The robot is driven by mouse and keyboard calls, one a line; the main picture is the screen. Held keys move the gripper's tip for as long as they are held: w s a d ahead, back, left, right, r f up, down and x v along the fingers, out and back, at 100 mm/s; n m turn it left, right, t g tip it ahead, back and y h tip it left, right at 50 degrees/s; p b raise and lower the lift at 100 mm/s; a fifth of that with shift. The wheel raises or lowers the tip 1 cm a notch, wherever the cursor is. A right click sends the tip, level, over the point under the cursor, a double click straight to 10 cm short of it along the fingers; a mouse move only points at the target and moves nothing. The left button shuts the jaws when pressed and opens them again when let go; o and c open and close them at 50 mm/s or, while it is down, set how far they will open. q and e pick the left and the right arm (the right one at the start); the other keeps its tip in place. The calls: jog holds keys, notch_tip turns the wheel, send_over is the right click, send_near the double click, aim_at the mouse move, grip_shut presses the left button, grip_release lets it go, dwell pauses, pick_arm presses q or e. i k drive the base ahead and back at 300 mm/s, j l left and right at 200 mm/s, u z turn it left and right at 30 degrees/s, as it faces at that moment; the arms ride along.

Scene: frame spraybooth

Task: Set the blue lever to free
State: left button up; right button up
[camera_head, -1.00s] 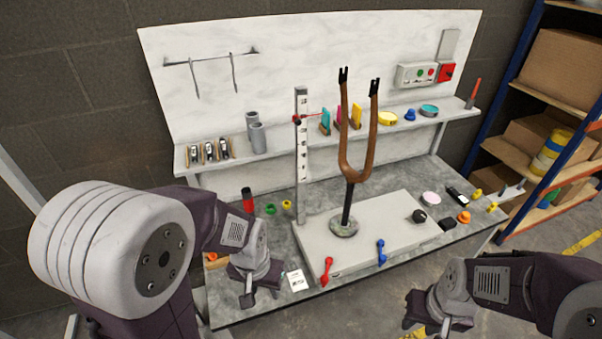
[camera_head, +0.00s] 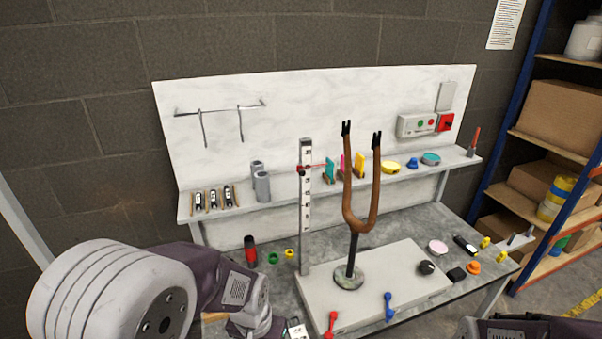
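The blue lever (camera_head: 389,306) stands at the front edge of the pale base plate (camera_head: 408,264), to the right of the red lever (camera_head: 331,324). Its handle points up and its lower part sits on the plate's front face. A brown fork-shaped frame (camera_head: 361,222) rises on a dark post from a round foot on the plate. My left arm comes in at lower left, and its gripper is below the picture's edge. Only a dark piece of my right arm shows at the bottom right, and its gripper is out of view.
A vertical ruler (camera_head: 305,220) with a red pointer stands at the plate's left. A shelf (camera_head: 285,203) behind holds colored cards, tins and grey cylinders. Small colored items and a black knob (camera_head: 426,267) lie on the right. A shelving rack (camera_head: 545,150) stands at far right.

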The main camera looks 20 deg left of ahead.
aim_at(389, 314)
jog(key=i+l, duration=0.15)
jog(key=l, duration=0.15)
jog(key=i+l, duration=0.15)
jog(key=l, duration=0.2)
jog(key=i+l, duration=0.35)
jog(key=l, duration=0.25)
